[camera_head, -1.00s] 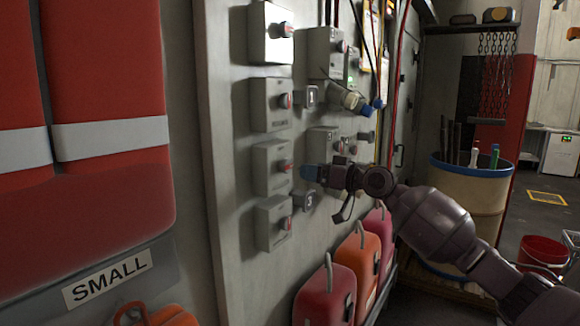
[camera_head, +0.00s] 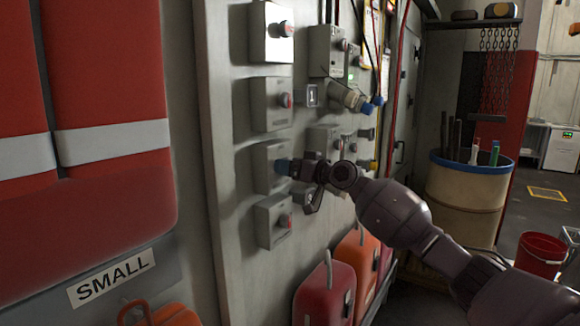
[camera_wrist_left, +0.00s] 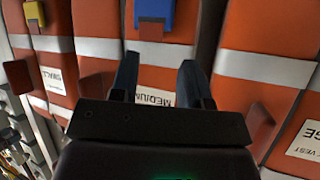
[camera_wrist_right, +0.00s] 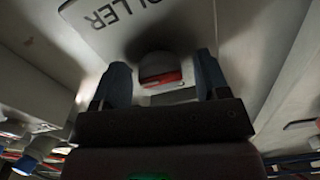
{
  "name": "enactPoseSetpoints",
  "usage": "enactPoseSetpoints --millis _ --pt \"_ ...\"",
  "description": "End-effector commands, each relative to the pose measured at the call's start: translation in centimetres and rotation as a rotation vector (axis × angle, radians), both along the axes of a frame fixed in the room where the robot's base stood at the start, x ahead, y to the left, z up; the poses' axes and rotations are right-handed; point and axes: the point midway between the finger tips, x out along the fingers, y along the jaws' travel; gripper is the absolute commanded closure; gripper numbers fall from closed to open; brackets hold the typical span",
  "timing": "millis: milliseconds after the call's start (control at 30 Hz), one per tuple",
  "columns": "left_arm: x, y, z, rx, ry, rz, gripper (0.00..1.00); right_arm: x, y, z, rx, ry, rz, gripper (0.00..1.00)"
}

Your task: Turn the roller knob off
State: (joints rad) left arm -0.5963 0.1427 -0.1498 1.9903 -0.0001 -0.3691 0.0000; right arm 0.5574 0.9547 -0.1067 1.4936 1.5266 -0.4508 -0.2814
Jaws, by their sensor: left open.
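The roller knob (camera_wrist_right: 160,72), grey with a red part, stands out from a light box face (camera_wrist_right: 105,30) lettered "...OLLER" in the right wrist view. My right gripper (camera_wrist_right: 162,75) is open, with one finger on each side of the knob and a visible gap on both sides. In the head view, my right gripper (camera_head: 284,167) is at the third grey box down (camera_head: 263,160) in the left column and hides its knob. In the left wrist view, my left gripper (camera_wrist_left: 158,68) is open and empty, facing orange-red vests.
Other grey knob boxes (camera_head: 268,34) sit above and below on the panel (camera_head: 222,130). Blue-tipped connectors (camera_head: 362,103) stick out to the right. Red and orange cases (camera_head: 325,293) stand below. Red vests (camera_head: 108,75) hang at left.

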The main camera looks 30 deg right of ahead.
Motion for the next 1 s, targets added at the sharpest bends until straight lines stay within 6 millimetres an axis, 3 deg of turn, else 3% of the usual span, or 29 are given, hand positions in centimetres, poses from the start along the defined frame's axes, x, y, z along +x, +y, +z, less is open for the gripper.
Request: enactPoseSetpoints --millis 33,300,667,1000 --pt "0.0 0.0 0.0 0.000 0.000 0.000 0.57 0.0 0.0 0.0 0.000 0.000 0.000 0.40" --pt "0.0 0.0 0.0 0.000 0.000 0.000 0.57 0.0 0.0 0.0 0.000 0.000 0.000 0.80" --pt "-0.7 0.1 -1.7 0.000 0.014 0.003 0.57 0.0 -0.1 -0.2 -0.053 -0.023 -0.001 0.80" --pt "-1.6 0.1 -7.2 0.000 0.055 0.002 0.57 0.2 -0.1 -0.9 -0.259 -0.103 0.000 0.80"
